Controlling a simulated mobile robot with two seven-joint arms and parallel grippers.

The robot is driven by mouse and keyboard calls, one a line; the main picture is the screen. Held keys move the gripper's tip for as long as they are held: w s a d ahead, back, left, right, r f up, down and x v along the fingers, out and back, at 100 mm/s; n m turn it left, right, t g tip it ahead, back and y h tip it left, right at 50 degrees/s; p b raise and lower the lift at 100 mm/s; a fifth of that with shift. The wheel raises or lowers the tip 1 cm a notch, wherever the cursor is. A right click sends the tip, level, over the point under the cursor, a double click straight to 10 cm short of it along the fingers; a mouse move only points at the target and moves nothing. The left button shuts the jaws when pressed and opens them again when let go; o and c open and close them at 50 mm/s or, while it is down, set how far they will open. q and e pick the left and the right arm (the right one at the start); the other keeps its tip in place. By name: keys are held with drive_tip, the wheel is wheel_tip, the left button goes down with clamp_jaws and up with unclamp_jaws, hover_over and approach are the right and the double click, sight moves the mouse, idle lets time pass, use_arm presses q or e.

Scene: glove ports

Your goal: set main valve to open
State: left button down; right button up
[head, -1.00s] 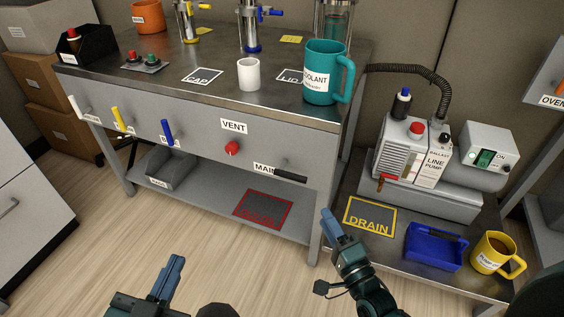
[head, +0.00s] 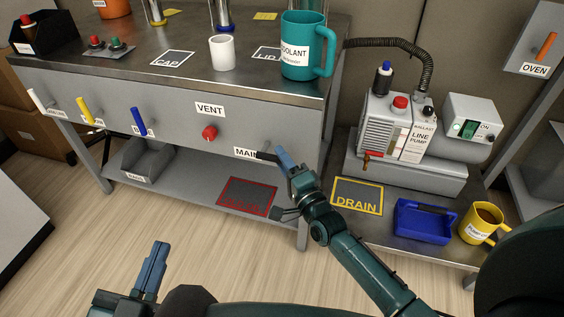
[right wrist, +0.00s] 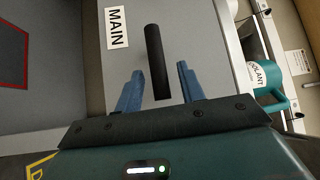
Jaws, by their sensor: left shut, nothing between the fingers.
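The main valve's black handle (head: 266,156) is on the grey front panel beside the MAIN label (head: 245,153). It points sideways to the right in the head view. My right gripper (head: 285,159) is at the handle's right end and partly hides it. In the right wrist view, the black handle (right wrist: 156,60) reaches in between the two blue fingers of my right gripper (right wrist: 158,82), with gaps on both sides. That gripper is open. My left gripper (head: 155,262) is shut and empty, low over the floor, away from the panel.
A red VENT knob (head: 209,133) is left of and above the main valve. White, yellow and blue levers (head: 138,121) are further left. A teal coolant mug (head: 303,48) and a white cup (head: 222,52) stand on the bench. The pump (head: 402,130) is at right.

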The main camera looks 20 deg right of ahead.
drive_tip(key=shift+w+a, duration=0.1)
drive_tip(key=shift+w, duration=0.35)
drive_tip(key=shift+c, duration=0.2)
clamp_jaws()
